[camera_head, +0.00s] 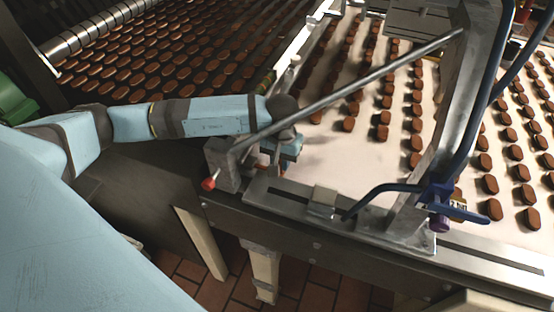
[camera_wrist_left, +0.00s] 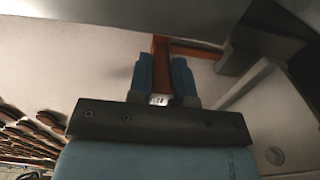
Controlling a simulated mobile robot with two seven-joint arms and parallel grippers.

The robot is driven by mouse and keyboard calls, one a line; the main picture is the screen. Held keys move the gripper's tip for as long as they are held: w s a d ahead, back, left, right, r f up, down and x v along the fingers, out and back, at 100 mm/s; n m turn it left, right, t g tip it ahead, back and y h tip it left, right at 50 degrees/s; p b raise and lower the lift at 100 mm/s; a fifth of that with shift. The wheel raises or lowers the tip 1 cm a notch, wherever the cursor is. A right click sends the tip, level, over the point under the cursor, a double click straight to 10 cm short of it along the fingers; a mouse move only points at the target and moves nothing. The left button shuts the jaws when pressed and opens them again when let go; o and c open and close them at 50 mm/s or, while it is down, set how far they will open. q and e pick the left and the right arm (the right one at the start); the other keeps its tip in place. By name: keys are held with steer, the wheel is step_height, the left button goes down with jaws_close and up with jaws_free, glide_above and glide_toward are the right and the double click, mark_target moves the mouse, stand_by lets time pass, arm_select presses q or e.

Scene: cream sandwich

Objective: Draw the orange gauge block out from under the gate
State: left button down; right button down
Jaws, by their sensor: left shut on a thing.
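In the left wrist view my left gripper (camera_wrist_left: 163,68) is shut on the orange gauge block (camera_wrist_left: 161,50), a narrow orange piece between its two blue fingers. The block's far end meets the edge of a broad grey metal part (camera_wrist_left: 110,12), which looks like the gate. An orange strip (camera_wrist_left: 197,51) runs to the right from there; I cannot tell if it is part of the block. My right gripper is not in view.
A long round bar (camera_head: 350,88) slants above the belt (camera_head: 340,165). A metal upright (camera_head: 440,130) and a blue-handled lever (camera_head: 440,200) stand at the right. A red-tipped knob (camera_head: 208,184) is near my wrist. Rows of brown biscuits lie farther back.

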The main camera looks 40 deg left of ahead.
arm_select(q)
steer(key=shift+w+d+b, duration=0.2)
steer(key=shift+d+b, duration=0.1)
steer(key=shift+d, duration=0.55)
steer(key=shift+w+d+b, duration=0.2)
steer(key=shift+d+b, duration=0.05)
steer(key=shift+d, duration=0.55)
steer(key=shift+w+d+b, duration=0.2)
steer(key=shift+d+b, duration=0.1)
steer(key=shift+d, duration=0.55)
steer(key=shift+r, duration=0.1)
step_height(320, 180, up, 7)
steer(key=d+p, duration=0.2)
steer(key=shift+w, duration=0.25)
steer(key=shift+s, duration=0.1)
steer(key=s+d+r, duration=0.1)
steer(key=s+d, duration=0.1)
steer(key=s, duration=0.5)
steer(key=s+d+r+b, duration=0.1)
steer(key=s, duration=0.7)
steer(key=shift+s+d+r+b, duration=0.25)
steer(key=shift+d+r+b, duration=0.05)
steer(key=shift+d+r, duration=0.1)
